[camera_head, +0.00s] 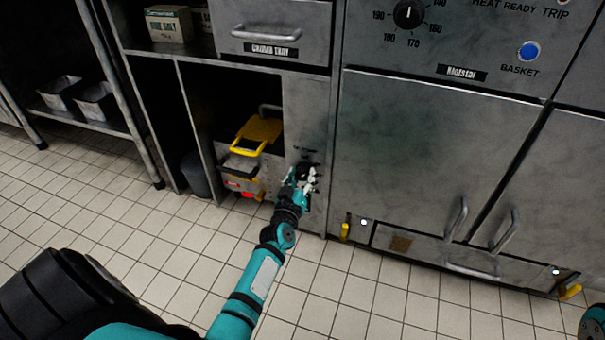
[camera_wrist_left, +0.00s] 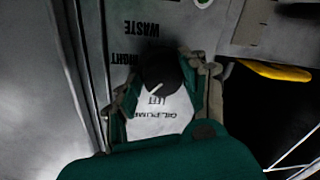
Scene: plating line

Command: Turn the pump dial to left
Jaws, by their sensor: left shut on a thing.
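The pump dial is a round black knob (camera_wrist_left: 160,72) on a grey steel panel; in the head view it is mostly hidden behind my gripper. In the left wrist view a pale label below the knob reads "OIL PUMP" and "LEFT", upside down, with "WASTE" and a partly covered "RIGHT" on the other side. A short white mark on the knob lies on its side nearer the "LEFT" lettering. My left gripper (camera_head: 303,177) is at the panel, its fingers (camera_wrist_left: 166,90) on both sides of the knob and shut on it. My right gripper is not in view.
An open bay left of the panel holds a container with a yellow handle (camera_head: 263,130). A fryer cabinet with double doors (camera_head: 430,150) stands to the right, with a temperature dial (camera_head: 408,14) and blue basket button (camera_head: 528,51).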

